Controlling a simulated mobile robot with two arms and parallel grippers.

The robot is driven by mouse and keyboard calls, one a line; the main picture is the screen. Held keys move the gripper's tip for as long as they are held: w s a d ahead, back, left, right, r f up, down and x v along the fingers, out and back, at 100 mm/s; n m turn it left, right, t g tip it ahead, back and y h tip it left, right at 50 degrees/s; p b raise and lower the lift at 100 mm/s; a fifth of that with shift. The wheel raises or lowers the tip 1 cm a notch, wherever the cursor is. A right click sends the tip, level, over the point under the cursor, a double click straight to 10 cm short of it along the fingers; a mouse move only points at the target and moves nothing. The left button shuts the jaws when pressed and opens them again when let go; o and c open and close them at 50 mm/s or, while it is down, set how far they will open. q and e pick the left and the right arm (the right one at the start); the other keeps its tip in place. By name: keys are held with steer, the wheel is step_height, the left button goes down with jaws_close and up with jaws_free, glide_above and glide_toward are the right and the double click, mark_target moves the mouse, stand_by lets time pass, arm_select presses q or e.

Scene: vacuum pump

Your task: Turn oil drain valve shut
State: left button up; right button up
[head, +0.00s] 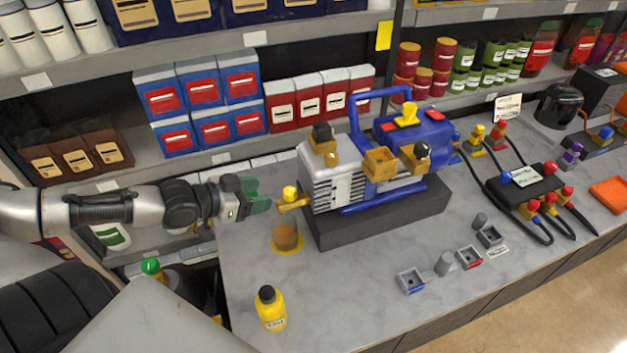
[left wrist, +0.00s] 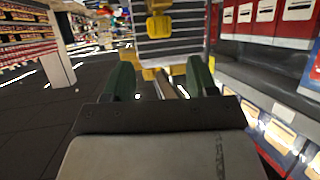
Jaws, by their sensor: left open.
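The vacuum pump (head: 345,185), blue with a white finned end, stands on a dark block on the grey counter. Its oil drain valve (head: 291,197), brass with a yellow knob, sticks out at the lower left end. My left gripper (head: 258,192) has green fingers, is open and empty, and is just left of the valve, apart from it. The knob's exact angle is hard to tell. My right gripper is not visible.
A glass of brown oil (head: 287,237) stands on a yellow ring below the valve. A yellow bottle (head: 270,308) stands nearer the front. Shelves with red boxes (head: 310,97) run behind. Small grey trays (head: 411,281) lie right of a bare counter stretch.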

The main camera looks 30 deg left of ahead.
mark_target(286, 191)
arm_select(q)
steer(key=b+x, duration=0.2)
steer(key=x, duration=0.1)
steer(key=shift+w+f+b, duration=0.2)
steer(key=shift+b, duration=0.15)
steer(key=shift+w+d+f, duration=0.1)
steer(key=shift+w+d, duration=0.1)
steer(key=shift+w, duration=0.1)
steer(key=x, duration=0.4)
steer(key=shift+w+d+f, duration=0.1)
steer(key=shift+w+d, duration=0.05)
steer(key=shift+w+f, duration=0.1)
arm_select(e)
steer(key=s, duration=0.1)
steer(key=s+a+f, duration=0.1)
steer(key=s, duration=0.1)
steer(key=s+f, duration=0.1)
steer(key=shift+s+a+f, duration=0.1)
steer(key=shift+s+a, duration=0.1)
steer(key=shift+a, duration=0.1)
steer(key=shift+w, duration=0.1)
